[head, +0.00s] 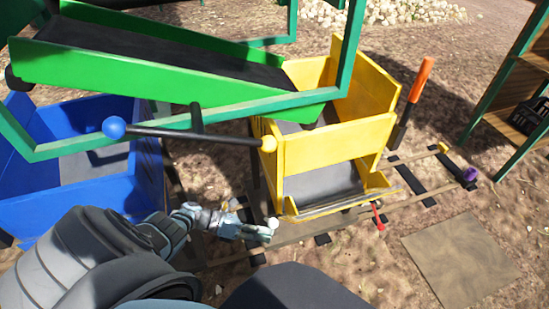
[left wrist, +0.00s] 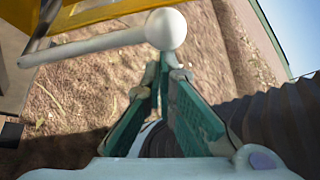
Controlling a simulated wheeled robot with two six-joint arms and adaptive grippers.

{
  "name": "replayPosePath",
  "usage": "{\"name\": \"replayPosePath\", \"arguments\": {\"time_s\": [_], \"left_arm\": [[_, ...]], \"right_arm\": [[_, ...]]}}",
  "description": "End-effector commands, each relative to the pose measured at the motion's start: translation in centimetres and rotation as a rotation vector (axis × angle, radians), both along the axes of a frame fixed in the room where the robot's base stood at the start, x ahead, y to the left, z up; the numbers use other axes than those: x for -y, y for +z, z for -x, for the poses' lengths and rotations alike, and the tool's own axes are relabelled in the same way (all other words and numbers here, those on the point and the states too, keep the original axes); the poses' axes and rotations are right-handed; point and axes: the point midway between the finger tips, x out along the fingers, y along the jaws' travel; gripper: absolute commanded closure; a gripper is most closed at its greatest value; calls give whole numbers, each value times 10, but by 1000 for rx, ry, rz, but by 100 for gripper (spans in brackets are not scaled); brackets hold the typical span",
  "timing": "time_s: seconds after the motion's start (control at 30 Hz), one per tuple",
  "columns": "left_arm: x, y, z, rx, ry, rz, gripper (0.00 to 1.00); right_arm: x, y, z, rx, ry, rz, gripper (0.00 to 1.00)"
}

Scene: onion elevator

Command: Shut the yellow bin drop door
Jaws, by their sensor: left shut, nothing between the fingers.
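The yellow bin (head: 340,143) stands right of centre in the head view. Its front is open low down, and a yellow-sided drop door (head: 378,183) with a grey panel sticks out there. A white ball knob (head: 273,223) is by the bin's lower left corner. In the left wrist view, the white knob (left wrist: 166,29) ends a pale rod that runs left toward the bin's yellow edge. My left gripper (head: 258,231) is shut and empty close beside the knob; whether they touch is unclear. Its green fingers (left wrist: 166,82) meet just below the knob in the wrist view. My right gripper is not in view.
A blue bin (head: 85,185) stands left, under a green chute (head: 130,72). A black bar with blue and yellow ball ends (head: 200,134) spans between the bins. A red-tipped lever (head: 378,217), an orange-handled lever (head: 420,80) and rails lie right. A flat slab (head: 465,260) is front right.

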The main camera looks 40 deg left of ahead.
Motion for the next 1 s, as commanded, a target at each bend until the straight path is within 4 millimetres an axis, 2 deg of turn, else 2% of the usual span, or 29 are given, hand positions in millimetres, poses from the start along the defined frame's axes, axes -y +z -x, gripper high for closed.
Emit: {"name": "replayPosePath", "arguments": {"time_s": [0.23, 0.43, 0.57, 1.0], "left_arm": [[-17, 19, -13, 0, -3, 2, 100], [-34, 27, -27, -65, -5, 100, 100], [-45, 36, -34, -76, -6, 112, 100], [-64, 45, -47, -77, -5, 110, 100]], "right_arm": [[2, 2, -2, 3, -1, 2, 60], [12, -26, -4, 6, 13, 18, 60], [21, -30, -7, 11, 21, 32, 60], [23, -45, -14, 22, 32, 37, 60]]}}
